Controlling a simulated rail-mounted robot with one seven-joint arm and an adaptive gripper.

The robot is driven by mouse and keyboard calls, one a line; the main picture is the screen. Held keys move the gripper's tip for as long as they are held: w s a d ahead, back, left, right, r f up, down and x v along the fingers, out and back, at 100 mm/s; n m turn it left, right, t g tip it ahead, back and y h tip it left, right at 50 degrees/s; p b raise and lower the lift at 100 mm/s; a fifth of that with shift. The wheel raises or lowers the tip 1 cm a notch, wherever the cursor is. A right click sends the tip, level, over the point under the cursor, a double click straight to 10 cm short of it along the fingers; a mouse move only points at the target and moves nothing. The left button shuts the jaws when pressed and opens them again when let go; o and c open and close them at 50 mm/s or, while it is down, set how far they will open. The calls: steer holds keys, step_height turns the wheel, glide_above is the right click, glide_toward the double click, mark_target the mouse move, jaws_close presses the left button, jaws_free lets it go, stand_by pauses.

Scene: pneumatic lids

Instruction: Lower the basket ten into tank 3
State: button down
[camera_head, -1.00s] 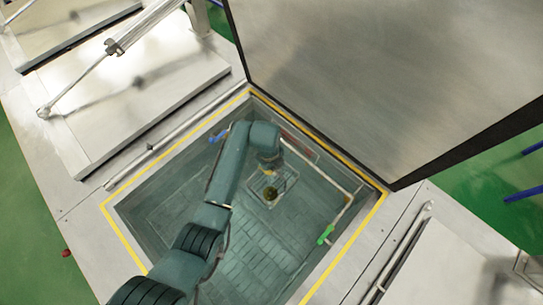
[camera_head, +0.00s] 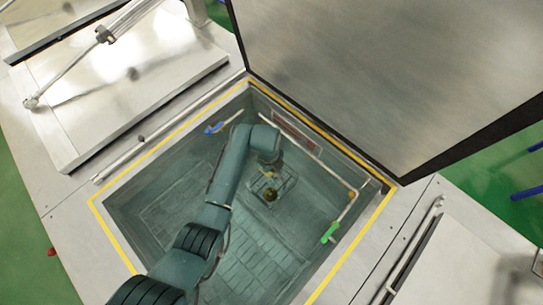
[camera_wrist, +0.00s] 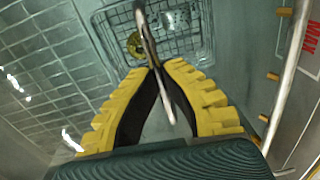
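My gripper (camera_head: 268,172) reaches down inside the open tank (camera_head: 150,208). In the wrist view, my gripper's yellow fingers (camera_wrist: 155,72) are closed together on the thin metal handle (camera_wrist: 146,30) of the wire basket. The basket (camera_wrist: 200,55) hangs below the fingers and holds a round, olive-yellow thing (camera_wrist: 135,44). In the head view the basket (camera_head: 287,183) is small, within the tank's walls and over its tiled floor. Whether it touches the floor, I cannot tell. No tank number is readable.
The tank's large metal lid (camera_head: 380,70) stands raised at the back right. Closed lids (camera_head: 130,80) lie to the left. A pipe with a green handle (camera_head: 329,233) runs along the right wall, and a blue handle (camera_head: 214,129) is at the far left wall.

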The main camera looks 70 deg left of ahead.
steer(key=shift+f+b, duration=5.7)
steer(key=shift+f, duration=2)
steer(key=shift+f+b, duration=0.45)
steer(key=shift+f, duration=0.15)
steer(key=shift+r, duration=0.1)
steer(key=c, duration=1.3)
jaws_free()
steer(key=shift+a, duration=0.1)
steer(key=shift+o, duration=0.7)
step_height(320, 180, up, 12)
step_height(320, 180, up, 12)
steer(key=p, duration=1.3)
glide_above(272, 187)
steer(key=shift+s, duration=0.45)
